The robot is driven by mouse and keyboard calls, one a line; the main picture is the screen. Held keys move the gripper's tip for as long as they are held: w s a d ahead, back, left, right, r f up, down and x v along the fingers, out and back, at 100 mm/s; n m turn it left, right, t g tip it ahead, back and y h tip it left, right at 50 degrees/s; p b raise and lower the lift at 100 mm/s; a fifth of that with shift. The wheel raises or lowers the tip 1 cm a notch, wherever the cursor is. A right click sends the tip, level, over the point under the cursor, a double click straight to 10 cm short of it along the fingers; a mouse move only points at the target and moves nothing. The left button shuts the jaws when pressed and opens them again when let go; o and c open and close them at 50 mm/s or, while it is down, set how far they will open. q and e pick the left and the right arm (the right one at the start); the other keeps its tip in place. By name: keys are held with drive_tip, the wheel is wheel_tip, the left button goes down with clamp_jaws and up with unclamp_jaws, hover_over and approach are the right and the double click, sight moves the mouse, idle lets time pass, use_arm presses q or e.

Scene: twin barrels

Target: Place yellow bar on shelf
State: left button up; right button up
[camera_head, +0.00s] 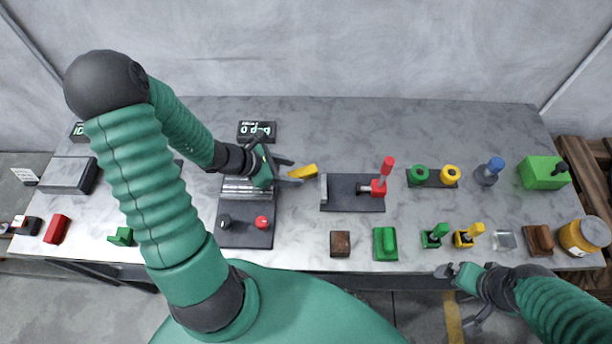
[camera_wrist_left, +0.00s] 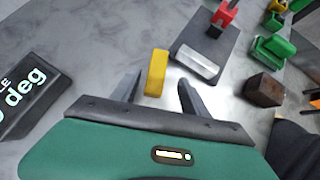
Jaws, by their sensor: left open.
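The yellow bar (camera_head: 302,171) lies on the grey table top, left of the dark plate with a red handle. My left gripper (camera_head: 288,172) is open just left of the bar. In the left wrist view the yellow bar (camera_wrist_left: 157,72) stands ahead of and partly between the two open fingers (camera_wrist_left: 160,90), nearer the left finger; I cannot tell whether it touches them. My right gripper (camera_head: 465,290) is off the table's front edge at the lower right; its jaw state is unclear. I cannot make out which thing is the shelf.
A dark plate with a red handle (camera_head: 345,190) lies right of the bar; another fixture (camera_head: 246,230) sits below my left gripper. A digital display (camera_head: 257,130) stands behind. Several blocks line the front edge, including a brown one (camera_head: 340,244). Bare table lies behind the bar.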

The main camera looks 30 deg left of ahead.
sight(300, 173)
use_arm(q)
drive_tip(key=w+f, duration=0.2)
drive_tip(key=f, duration=0.1)
drive_tip(key=shift+a, duration=0.35)
drive_tip(key=shift+w+f+b, duration=0.25)
drive_tip(key=shift+b, duration=0.05)
drive_tip(key=shift+s+d+r, duration=0.1)
drive_tip(key=shift+d+r, duration=0.1)
drive_tip(key=shift+d, duration=0.15)
drive_tip(key=shift+w+d+r, duration=0.1)
drive_tip(key=shift+w+d, duration=0.05)
drive_tip(key=shift+d, duration=0.5)
drive_tip(key=shift+w+d+r, duration=0.1)
drive_tip(key=shift+d, duration=0.5)
drive_tip(key=c, duration=0.4)
drive_tip(key=shift+c, duration=1)
drive_tip(key=shift+a+f, duration=0.1)
drive_tip(key=shift+a, duration=0.2)
drive_tip(key=shift+c, duration=1.4)
drive_tip(key=shift+s+a, duration=0.15)
drive_tip(key=shift+a, duration=0.2)
drive_tip(key=shift+c, duration=1.1)
drive_tip(key=shift+s+a+f, duration=0.1)
drive_tip(key=shift+a, duration=0.3)
clamp_jaws()
drive_tip(key=shift+d, duration=0.5)
use_arm(e)
drive_tip(key=shift+a+f, duration=0.2)
drive_tip(key=shift+f, duration=0.15)
